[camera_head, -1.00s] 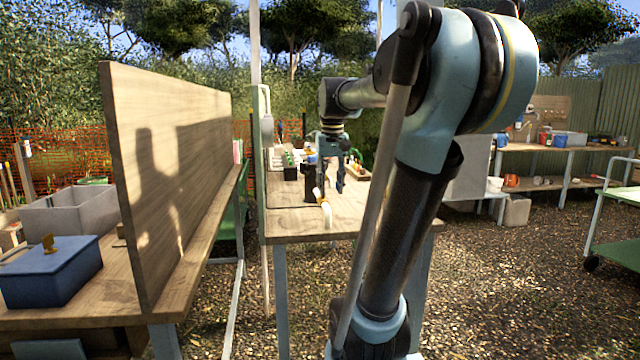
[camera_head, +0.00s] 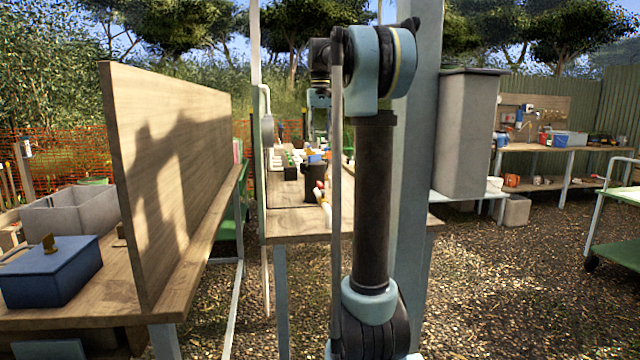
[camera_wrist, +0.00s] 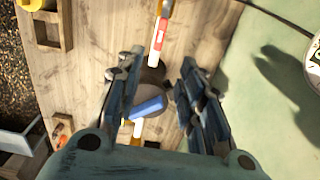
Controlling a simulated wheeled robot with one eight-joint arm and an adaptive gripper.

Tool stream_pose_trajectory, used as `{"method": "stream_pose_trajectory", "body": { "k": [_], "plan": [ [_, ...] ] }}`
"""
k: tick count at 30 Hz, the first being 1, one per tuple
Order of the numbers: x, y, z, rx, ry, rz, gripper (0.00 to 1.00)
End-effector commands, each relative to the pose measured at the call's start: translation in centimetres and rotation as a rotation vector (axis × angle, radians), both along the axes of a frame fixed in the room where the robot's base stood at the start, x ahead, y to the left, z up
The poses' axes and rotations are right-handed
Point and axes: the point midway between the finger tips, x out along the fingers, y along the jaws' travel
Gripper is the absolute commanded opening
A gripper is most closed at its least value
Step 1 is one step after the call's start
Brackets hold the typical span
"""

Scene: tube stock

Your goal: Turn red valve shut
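In the wrist view a red-and-white lever (camera_wrist: 158,38), which looks like the red valve handle, lies along a pipe line above a wooden top. It lies just past my fingertips. A small red part also shows in the head view on the pale pipe (camera_head: 326,207) at the bench. In the wrist view a blue handle (camera_wrist: 148,107) lies slanted across the pipe, between my fingers. My gripper (camera_wrist: 160,60) is open, its fingers on either side of the pipe line, with no visible grip on anything.
The wooden bench (camera_head: 292,222) carries several small items farther back. A tall wooden board (camera_head: 165,150) stands at left, beside a blue box (camera_head: 52,272). A grey bin (camera_head: 467,135) stands at right. In the wrist view a green surface (camera_wrist: 265,65) fills the right side.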

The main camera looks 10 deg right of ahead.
Motion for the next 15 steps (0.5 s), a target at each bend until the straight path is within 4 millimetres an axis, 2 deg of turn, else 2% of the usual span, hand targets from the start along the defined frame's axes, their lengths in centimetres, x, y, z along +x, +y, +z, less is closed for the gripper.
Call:
{"method": "stream_pose_trajectory", "body": {
  "k": [5, 15],
  "plan": [
    [0.0, 0.0, -2.2, 0.000, 0.000, 0.000, 0.35],
    [-0.1, 0.0, -8.1, 0.000, 0.000, 0.000, 0.35]
  ]
}}
